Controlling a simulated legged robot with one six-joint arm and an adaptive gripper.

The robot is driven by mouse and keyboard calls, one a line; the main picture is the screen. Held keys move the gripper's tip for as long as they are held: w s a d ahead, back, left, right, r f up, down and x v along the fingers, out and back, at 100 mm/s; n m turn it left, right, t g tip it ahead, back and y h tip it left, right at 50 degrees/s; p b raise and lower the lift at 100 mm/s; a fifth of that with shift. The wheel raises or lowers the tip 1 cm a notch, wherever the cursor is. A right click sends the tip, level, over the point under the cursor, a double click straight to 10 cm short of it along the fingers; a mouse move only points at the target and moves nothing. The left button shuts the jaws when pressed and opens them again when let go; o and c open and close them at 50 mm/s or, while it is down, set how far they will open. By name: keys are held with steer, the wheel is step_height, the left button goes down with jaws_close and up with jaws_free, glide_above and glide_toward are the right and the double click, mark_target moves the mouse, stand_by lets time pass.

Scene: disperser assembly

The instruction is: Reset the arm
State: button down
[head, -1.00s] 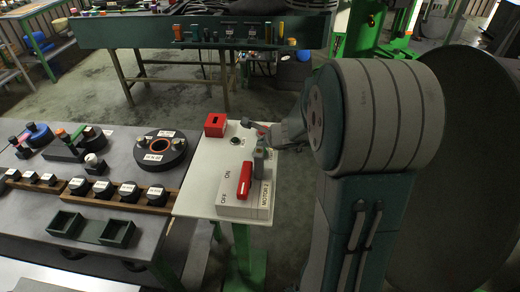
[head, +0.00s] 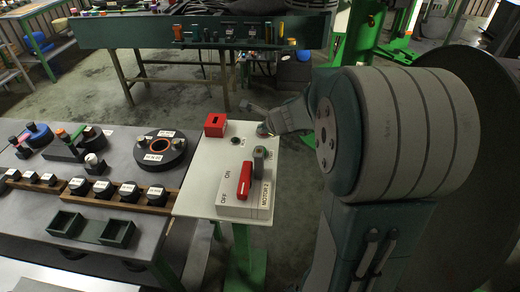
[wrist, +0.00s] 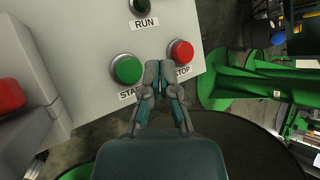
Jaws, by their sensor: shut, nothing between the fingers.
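The white control panel (head: 210,180) carries a green START button (head: 259,153), a red STOP button (head: 262,130) and a red switch handle (head: 245,180). My gripper (head: 246,107) is over the panel's far right edge in the head view, small and partly merged with the arm. In the wrist view my gripper (wrist: 161,68) is shut and empty. Its fingertips appear between the green START button (wrist: 127,69) and the red STOP button (wrist: 181,52). I cannot tell the exact height above the panel.
A red box (head: 215,125) stands at the panel's far left corner. A grey table (head: 35,215) with labelled black parts and small green trays is left of the panel. A long green bench (head: 150,32) stands behind. Open floor lies between.

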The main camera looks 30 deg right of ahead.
stand_by(0.6)
steer(key=s+a+r+n+g+y, duration=0.1)
steer(key=s+a+r+n, duration=0.4)
steer(key=a+n, duration=0.35)
steer(key=s+a+r+n+g+h, duration=0.1)
steer(key=s+a+n, duration=0.2)
steer(key=s+n, duration=0.5)
steer(key=s+a+r+n+g+h, duration=0.1)
steer(key=s+a+n, duration=0.2)
steer(key=s+n, duration=0.6)
steer(key=s, duration=0.3)
steer(key=shift+a+r+g, duration=0.15)
steer(key=shift+r+g, duration=0.15)
steer(key=shift+r, duration=0.05)
